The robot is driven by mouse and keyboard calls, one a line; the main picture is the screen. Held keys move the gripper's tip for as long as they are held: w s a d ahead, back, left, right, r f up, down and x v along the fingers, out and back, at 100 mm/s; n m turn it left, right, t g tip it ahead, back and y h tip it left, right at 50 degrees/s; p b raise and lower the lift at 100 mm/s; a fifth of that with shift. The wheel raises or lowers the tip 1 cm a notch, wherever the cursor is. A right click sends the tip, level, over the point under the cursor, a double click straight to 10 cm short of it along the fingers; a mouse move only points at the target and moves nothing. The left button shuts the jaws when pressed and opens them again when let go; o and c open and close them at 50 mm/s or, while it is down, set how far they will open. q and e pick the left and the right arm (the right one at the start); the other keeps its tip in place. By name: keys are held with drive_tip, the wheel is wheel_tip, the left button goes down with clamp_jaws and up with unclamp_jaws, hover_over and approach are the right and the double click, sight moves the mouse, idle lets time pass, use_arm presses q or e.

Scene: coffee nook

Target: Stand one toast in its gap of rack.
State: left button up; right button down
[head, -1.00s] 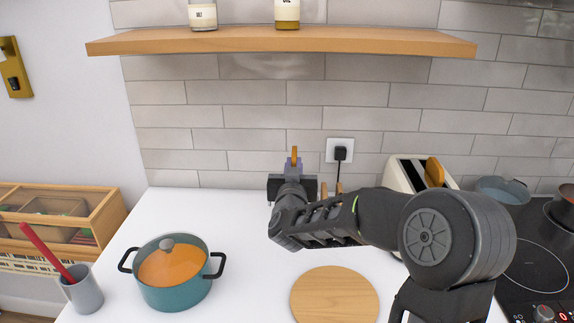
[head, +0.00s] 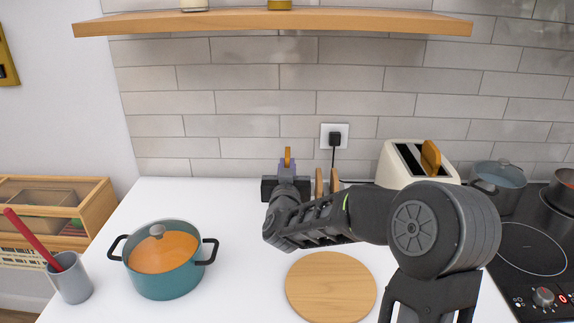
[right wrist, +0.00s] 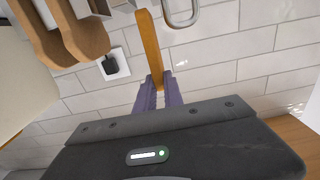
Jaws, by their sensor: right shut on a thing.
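My right gripper (head: 287,166) is shut on a brown toast (head: 287,153), which stands edge-on above the back of the counter. In the right wrist view the same toast (right wrist: 149,45) sticks out from between the purple fingers (right wrist: 157,92). Two more toasts, one (head: 320,184) and another (head: 335,181), stand just right of the gripper. In the right wrist view shiny wire loops of the rack (right wrist: 182,22) show beside the held toast. The gripper and arm hide most of the rack in the head view. My left gripper is out of view.
A cream toaster (head: 395,171) with a toast (head: 431,158) in its slot stands right of the rack. A round wooden board (head: 330,287) and a teal pot (head: 165,275) are in front. A socket with a black plug (head: 335,138) is behind.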

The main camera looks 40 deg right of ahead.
drive_tip(key=shift+f+b, duration=0.95)
drive_tip(key=shift+f, duration=0.35)
drive_tip(key=c, duration=1.4)
unclamp_jaws()
drive_tip(key=b+v, duration=0.1)
drive_tip(key=v, duration=0.6)
drive_tip(key=shift+s+a, duration=0.25)
drive_tip(key=shift+s, duration=0.05)
drive_tip(key=shift+f, duration=0.1)
